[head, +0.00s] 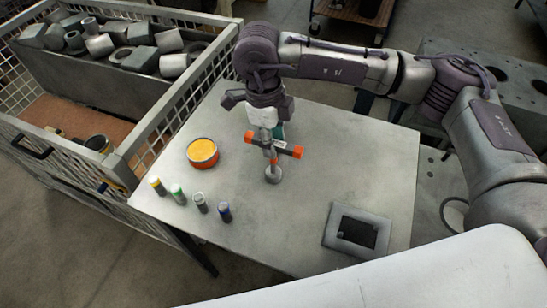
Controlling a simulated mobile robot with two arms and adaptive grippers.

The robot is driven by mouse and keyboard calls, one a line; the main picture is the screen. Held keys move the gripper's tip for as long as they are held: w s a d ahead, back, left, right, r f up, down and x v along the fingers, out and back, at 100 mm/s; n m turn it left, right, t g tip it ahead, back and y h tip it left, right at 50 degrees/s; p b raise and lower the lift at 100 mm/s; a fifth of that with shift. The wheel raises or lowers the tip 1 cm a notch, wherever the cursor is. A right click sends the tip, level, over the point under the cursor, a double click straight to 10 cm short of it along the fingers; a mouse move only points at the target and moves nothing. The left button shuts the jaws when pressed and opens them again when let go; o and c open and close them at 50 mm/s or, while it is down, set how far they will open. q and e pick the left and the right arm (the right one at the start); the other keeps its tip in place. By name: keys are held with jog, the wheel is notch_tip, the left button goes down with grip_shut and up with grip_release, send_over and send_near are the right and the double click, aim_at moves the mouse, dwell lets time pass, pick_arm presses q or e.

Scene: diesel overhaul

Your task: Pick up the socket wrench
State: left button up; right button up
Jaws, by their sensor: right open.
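An upright metal tool with a round silver lower end, which looks like the socket wrench (273,174), stands on the grey table. Its upper part is partly hidden by my right gripper. My right gripper (274,148) points down directly above and around its top, with its orange-tipped fingers apart. I cannot tell whether the fingers touch it. My left gripper is not in view.
The table (325,180) also holds an orange-yellow tin (203,153), several small capped bottles (178,194) at the left front and a dark framed tray (358,231) at the right front. A teal object (279,131) is partly hidden behind the gripper. A mesh-sided crate (160,136) stands left.

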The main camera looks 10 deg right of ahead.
aim_at(274, 171)
jog(key=shift+f+p, duration=0.45)
jog(key=shift+p, duration=0.1)
notch_tip(274, 171, down, 4)
jog(key=shift+w+d+r+p, duration=0.15)
jog(key=shift+p, duration=1)
jog(key=shift+f, duration=0.5)
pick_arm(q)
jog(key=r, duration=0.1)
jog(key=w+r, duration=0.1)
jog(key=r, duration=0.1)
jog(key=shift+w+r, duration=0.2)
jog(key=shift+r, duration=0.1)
pick_arm(e)
grip_shut()
